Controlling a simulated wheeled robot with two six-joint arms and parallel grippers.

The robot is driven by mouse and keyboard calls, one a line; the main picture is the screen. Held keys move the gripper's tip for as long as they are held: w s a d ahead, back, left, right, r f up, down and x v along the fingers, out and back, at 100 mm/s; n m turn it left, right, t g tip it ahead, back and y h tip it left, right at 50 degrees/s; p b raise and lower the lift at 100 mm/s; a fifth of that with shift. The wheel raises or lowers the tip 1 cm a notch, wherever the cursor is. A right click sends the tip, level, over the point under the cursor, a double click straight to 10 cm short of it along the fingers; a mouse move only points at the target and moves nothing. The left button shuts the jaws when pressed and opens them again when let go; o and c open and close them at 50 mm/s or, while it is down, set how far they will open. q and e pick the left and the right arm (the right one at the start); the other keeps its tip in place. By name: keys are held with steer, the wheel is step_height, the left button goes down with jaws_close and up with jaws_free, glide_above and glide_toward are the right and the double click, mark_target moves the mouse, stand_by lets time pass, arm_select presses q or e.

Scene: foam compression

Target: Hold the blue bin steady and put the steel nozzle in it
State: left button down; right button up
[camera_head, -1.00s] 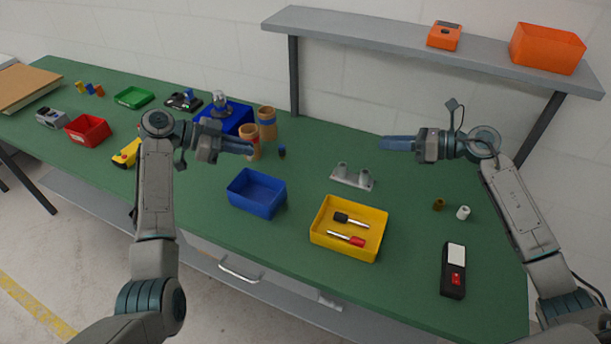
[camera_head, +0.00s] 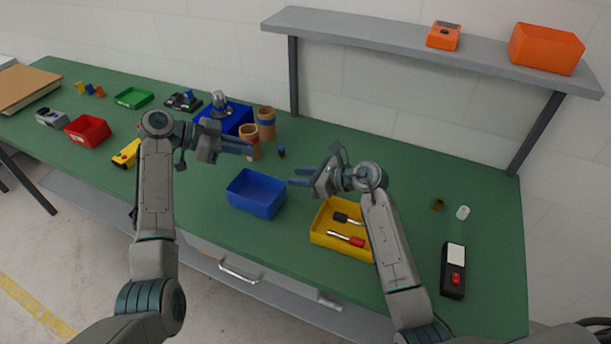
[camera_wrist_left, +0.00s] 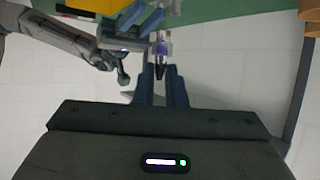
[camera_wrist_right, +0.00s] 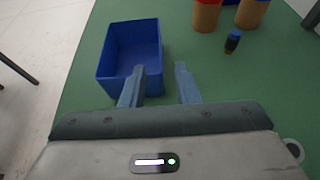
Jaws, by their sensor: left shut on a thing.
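An open blue bin (camera_head: 256,193) stands near the front edge of the table. It looks empty in the right wrist view (camera_wrist_right: 131,56). My left gripper (camera_head: 251,149) is above the table behind the bin. In the left wrist view its fingers (camera_wrist_left: 161,72) are shut on a small, shiny piece with a dark end (camera_wrist_left: 161,47), which looks like the steel nozzle; the head view hardly shows it. My right gripper (camera_head: 292,177) is open and empty just right of the bin, apart from it. It shows in the right wrist view too (camera_wrist_right: 159,72).
A yellow bin (camera_head: 322,238) with two tools stands to the right, partly under my right arm. Brown cylinders (camera_head: 267,123), a small dark bottle (camera_head: 281,152) and another blue bin (camera_head: 238,118) stand behind. A black device (camera_head: 453,270) lies far right.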

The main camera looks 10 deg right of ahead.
glide_above(257, 193)
steer(key=d, duration=0.4)
steer(key=f, duration=0.4)
steer(key=shift+w+d, duration=0.1)
steer(key=shift+w, duration=0.1)
jaws_close()
